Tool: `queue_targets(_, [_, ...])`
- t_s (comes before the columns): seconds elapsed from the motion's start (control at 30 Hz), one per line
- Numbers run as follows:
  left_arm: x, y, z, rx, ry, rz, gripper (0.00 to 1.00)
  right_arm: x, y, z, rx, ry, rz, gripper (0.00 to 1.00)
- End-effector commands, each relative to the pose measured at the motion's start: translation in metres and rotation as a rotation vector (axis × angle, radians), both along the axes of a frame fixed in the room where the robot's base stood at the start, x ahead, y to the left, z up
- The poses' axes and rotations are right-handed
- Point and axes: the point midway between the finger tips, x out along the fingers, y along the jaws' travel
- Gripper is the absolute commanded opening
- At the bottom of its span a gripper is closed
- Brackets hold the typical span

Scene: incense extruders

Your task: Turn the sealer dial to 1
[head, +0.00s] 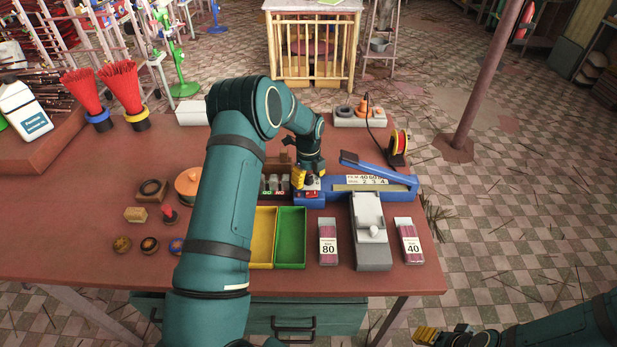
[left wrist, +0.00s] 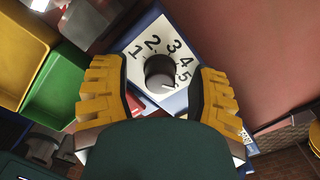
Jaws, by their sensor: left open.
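The blue sealer (head: 402,190) lies at the right back of the table with its long blue lever raised at a slant. My left gripper (head: 308,184) is over the sealer's left end and hides the dial in the head view. In the left wrist view its open yellow fingers (left wrist: 159,95) stand on either side of the knob, with gaps; contact is not visible. My right gripper (head: 444,335) is low at the right, off the table.
Yellow (head: 262,238) and green (head: 291,238) trays lie in front of the sealer's left end. A grey device (head: 371,240) stands between packs marked 80 (head: 328,242) and 40 (head: 409,241). An orange-lidded pot (head: 188,184) is left of my left arm.

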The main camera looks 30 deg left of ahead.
Motion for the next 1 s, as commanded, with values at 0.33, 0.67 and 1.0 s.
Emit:
queue_targets(0.33, [0.0, 0.0, 0.0, 0.0, 0.0, 0.0, 0.0, 0.0, 0.0, 0.0, 0.0, 0.0, 0.0, 0.47])
queue_targets(0.67, [0.0, 0.0, 0.0, 0.001, -0.001, 0.042, 0.0, 0.0, 0.0, -0.002, 0.0, 0.0, 0.0, 0.47])
queue_targets(1.0, [0.0, 0.0, 0.0, 0.0, -0.002, 0.27, 0.0, 0.0, 0.001, -0.013, -0.002, 0.0, 0.0, 0.47])
